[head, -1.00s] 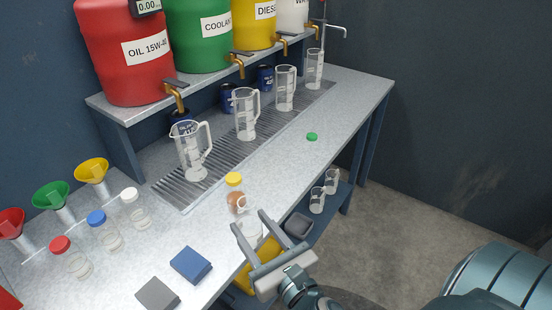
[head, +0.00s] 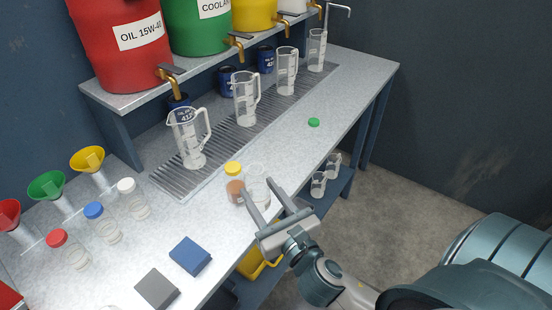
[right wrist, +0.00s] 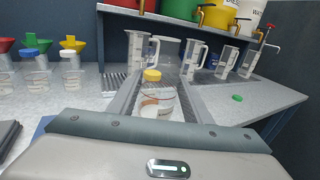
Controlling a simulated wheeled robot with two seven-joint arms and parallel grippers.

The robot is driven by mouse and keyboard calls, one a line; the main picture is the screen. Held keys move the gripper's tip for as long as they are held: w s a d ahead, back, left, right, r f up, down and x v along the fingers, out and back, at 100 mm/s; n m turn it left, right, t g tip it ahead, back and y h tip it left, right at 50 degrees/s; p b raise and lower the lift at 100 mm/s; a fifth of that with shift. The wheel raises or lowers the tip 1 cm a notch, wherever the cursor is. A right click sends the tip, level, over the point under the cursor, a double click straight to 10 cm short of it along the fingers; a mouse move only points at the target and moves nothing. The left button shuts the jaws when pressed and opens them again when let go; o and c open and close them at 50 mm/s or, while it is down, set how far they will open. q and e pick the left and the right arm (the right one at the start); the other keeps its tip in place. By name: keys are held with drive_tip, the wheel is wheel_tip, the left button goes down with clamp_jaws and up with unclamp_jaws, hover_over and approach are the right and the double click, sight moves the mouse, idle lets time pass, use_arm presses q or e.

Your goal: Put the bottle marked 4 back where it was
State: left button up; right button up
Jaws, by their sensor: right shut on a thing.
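A clear, uncapped bottle (head: 257,184) is between the fingers of my right gripper (head: 258,192), which is shut on it near the bench's front edge. A loose green cap (head: 314,122) lies on the bench to the right. Bottles with red (head: 77,257), blue (head: 108,230) and white (head: 133,205) caps stand in a row at the left. My left gripper is out of view.
Several clear measuring jugs (head: 189,140) stand on the grated strip under the drum taps. Funnels (head: 47,186) stand at the left. A blue block (head: 190,255) and a grey block (head: 156,288) lie near the front edge. The bench (head: 290,150) is clear around the green cap.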

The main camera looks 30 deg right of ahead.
drive_tip(key=w+d+m+h+p, duration=0.2)
drive_tip(key=w+d+h, duration=0.1)
drive_tip(key=d, duration=0.8)
drive_tip(key=w+d+r+m+g+h+p, duration=0.1)
drive_tip(key=w+d+m+h+p, duration=0.1)
drive_tip(key=w+d, duration=0.4)
drive_tip(key=d+h, duration=0.1)
drive_tip(key=d, duration=0.4)
drive_tip(key=shift+w+d+r, duration=0.2)
drive_tip(key=w+a+f, duration=0.5)
drive_tip(key=w+f, duration=0.2)
drive_tip(key=w, duration=0.3)
drive_tip(key=shift+w+a+p, duration=0.2)
drive_tip(key=shift+a+p, duration=0.05)
drive_tip(key=shift+p, duration=0.05)
drive_tip(key=shift+f, duration=0.1)
drive_tip(key=shift+f+b, duration=0.65)
drive_tip(key=shift+f, duration=1.3)
